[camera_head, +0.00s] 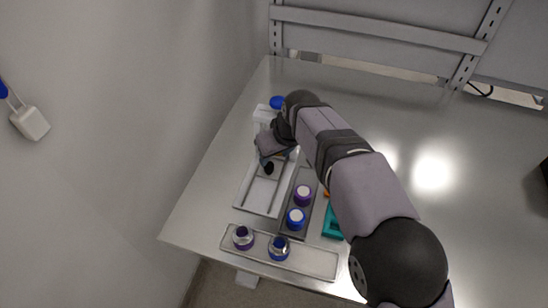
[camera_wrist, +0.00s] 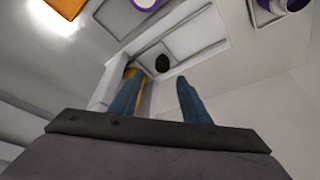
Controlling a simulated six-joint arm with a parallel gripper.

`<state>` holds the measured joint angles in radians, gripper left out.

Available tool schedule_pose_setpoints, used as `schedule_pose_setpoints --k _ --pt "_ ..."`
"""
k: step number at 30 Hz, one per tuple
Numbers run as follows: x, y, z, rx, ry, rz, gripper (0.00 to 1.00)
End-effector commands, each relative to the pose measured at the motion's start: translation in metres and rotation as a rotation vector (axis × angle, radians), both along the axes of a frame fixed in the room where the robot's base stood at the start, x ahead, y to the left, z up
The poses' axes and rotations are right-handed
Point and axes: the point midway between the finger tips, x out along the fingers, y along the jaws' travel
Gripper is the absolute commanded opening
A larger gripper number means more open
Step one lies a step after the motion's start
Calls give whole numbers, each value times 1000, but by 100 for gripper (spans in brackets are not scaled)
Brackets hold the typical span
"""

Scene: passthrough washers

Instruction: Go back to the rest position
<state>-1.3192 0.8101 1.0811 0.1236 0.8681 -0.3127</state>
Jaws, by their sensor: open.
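My gripper (camera_head: 268,160) is over the back part of a white tray (camera_head: 243,197) on the left side of the metal table. In the wrist view its two blue fingers (camera_wrist: 158,90) stand apart with nothing visible between them. A black round spot or knob (camera_wrist: 162,63) shows beyond the fingers, on the pale tray, and also just in front of the gripper in the head view (camera_head: 269,168). A yellow strip (camera_wrist: 138,76) lies behind the left finger, partly hidden. I cannot tell the gripper's height above the tray.
A front tray (camera_head: 315,263) holds two jars (camera_head: 243,236) (camera_head: 279,247). A teal object (camera_head: 332,222) sits beside my arm. A blue round thing (camera_head: 278,102) lies behind. The table's right side is largely clear.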

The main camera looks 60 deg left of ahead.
Motion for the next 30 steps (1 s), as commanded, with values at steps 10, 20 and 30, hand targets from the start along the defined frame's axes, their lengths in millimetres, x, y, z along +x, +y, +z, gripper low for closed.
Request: schedule_pose_setpoints --k 10,20,30 --pt "0 0 1 0 0 0 43" --pt "40 -27 3 -20 5 -85 43" --pt "175 -185 6 -111 47 -475 43"
